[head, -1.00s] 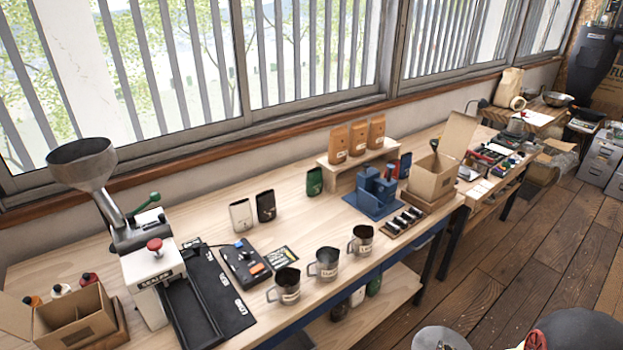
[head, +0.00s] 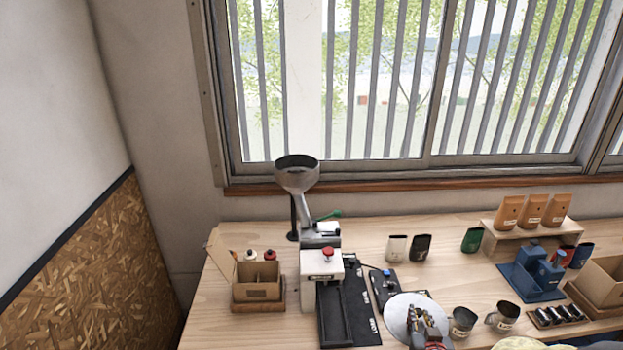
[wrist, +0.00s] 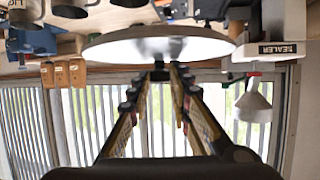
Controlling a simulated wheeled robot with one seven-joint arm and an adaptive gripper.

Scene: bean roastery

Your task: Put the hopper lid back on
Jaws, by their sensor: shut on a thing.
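The hopper lid is a round grey metal disc (head: 398,312), held over the front of the bench in the head view. In the wrist view the lid (wrist: 110,50) spans the top, seen nearly edge-on. My gripper (head: 420,318) is shut on the lid's middle; its fingertips (wrist: 160,72) meet there, and the exact grip point is partly hidden. The open hopper funnel (head: 297,178) stands left of and beyond the lid, atop the white sealer machine (head: 322,285). The funnel also shows upside down at the right of the wrist view (wrist: 254,106).
A cardboard box (head: 257,284) with bottles behind stands left of the machine. A black tray (head: 348,308) lies right of it. Metal mugs (head: 462,322) and a blue fixture (head: 533,275) are farther right. The window wall (head: 380,190) closes the back.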

